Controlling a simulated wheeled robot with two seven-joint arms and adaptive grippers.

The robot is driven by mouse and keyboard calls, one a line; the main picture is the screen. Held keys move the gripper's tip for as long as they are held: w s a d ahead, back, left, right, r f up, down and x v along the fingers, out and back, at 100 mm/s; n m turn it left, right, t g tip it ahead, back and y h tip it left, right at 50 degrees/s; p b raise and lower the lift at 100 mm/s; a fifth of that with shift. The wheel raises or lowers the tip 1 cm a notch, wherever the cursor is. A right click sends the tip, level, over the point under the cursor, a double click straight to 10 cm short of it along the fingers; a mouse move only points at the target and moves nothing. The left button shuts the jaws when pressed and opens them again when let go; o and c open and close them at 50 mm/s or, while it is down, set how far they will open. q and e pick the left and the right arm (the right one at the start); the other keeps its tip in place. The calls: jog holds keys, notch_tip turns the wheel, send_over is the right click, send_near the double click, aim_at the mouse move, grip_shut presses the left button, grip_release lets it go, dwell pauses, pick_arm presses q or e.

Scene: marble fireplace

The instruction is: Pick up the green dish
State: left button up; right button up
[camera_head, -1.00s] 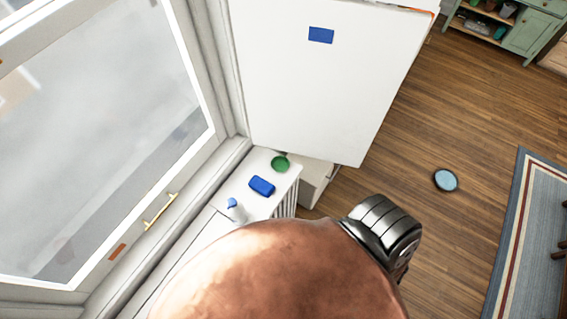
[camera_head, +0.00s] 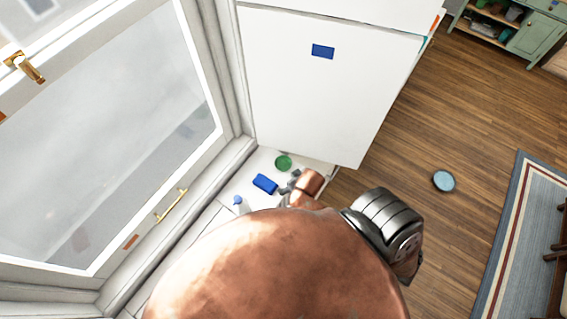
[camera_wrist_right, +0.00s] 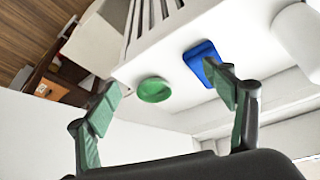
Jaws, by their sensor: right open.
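The green dish (camera_head: 283,163) is small and round and sits on the white ledge (camera_head: 262,161) close to the white cabinet. In the right wrist view the green dish (camera_wrist_right: 153,90) lies ahead, between the lines of the two fingers. My right gripper (camera_head: 289,184) is just in front of the dish in the head view, apart from it. In the right wrist view the right gripper (camera_wrist_right: 163,84) has its fingers spread, with nothing between them. My left gripper is not in view.
A blue block-like item (camera_head: 265,184) lies beside the dish, and a white bottle with a blue top (camera_head: 238,203) stands farther left. The white cabinet (camera_head: 320,110) rises behind the ledge. A window (camera_head: 140,130) borders it on the left. A round blue item (camera_head: 444,181) lies on the floor.

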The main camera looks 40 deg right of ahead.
jog(key=m+t, duration=0.1)
jog(key=m, duration=0.1)
send_near(283, 164)
jog(key=shift+s+a+r+h, duration=0.25)
jog(key=shift+s+a+h, duration=0.15)
jog(key=shift+s+a, duration=0.2)
jog(key=shift+w+d+f+t, duration=0.25)
jog(key=shift+t, duration=0.05)
jog(key=x, duration=0.7)
jog(key=shift+w+f+p, duration=0.15)
jog(key=shift+p, duration=0.15)
jog(key=c, duration=1.4)
jog(key=shift+o, duration=0.2)
